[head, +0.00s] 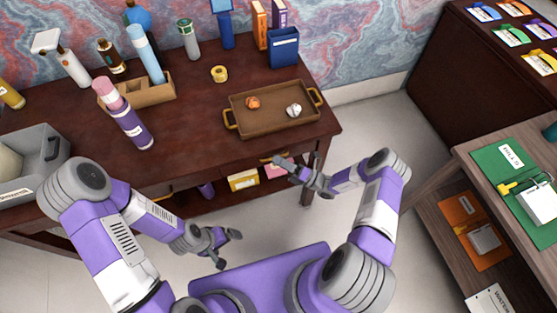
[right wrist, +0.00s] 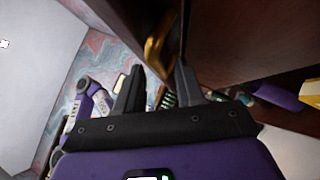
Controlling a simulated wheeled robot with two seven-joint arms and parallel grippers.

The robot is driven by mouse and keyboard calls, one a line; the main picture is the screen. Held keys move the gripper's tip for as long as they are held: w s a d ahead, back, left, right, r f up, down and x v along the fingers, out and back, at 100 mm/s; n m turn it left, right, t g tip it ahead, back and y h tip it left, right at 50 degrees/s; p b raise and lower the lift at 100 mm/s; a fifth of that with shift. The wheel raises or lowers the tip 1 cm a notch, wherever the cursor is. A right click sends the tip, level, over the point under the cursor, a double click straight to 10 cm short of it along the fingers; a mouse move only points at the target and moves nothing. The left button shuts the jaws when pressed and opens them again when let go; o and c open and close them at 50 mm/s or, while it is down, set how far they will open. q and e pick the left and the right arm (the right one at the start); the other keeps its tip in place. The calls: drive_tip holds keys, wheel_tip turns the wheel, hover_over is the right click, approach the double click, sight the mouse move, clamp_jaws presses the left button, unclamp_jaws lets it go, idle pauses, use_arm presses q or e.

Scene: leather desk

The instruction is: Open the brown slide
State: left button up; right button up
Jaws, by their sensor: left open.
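The brown slide seems to be the drawer front under the dark wooden desk top; in the right wrist view its brown panel (right wrist: 222,40) fills the upper middle. A brass handle (right wrist: 154,46) on it lies just ahead of and between my right fingertips. My right gripper (right wrist: 159,66) looks open, its two dark fingers apart; I cannot tell whether they touch the handle. In the head view my right gripper (head: 284,167) is at the desk's front edge, below the tray. My left gripper (head: 230,250) is open and empty, low in front of the desk. The desk top hides most of the drawer front.
A brown tray (head: 270,123) with an orange and a silver ball stands above the right gripper. Bottles, a purple cylinder (head: 132,128) and a grey bin (head: 48,150) stand further left. A shelf under the desk holds a yellow box (head: 243,180). A side table (head: 500,215) stands at right.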

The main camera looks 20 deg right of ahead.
drive_tip(key=shift+w+a+r, duration=0.1)
drive_tip(key=shift+a, duration=0.05)
drive_tip(key=shift+c, duration=0.3)
clamp_jaws()
drive_tip(key=s+p, duration=0.2)
drive_tip(key=s, duration=2.4)
drive_tip(key=shift+d, duration=0.45)
drive_tip(key=shift+o, duration=0.3)
unclamp_jaws()
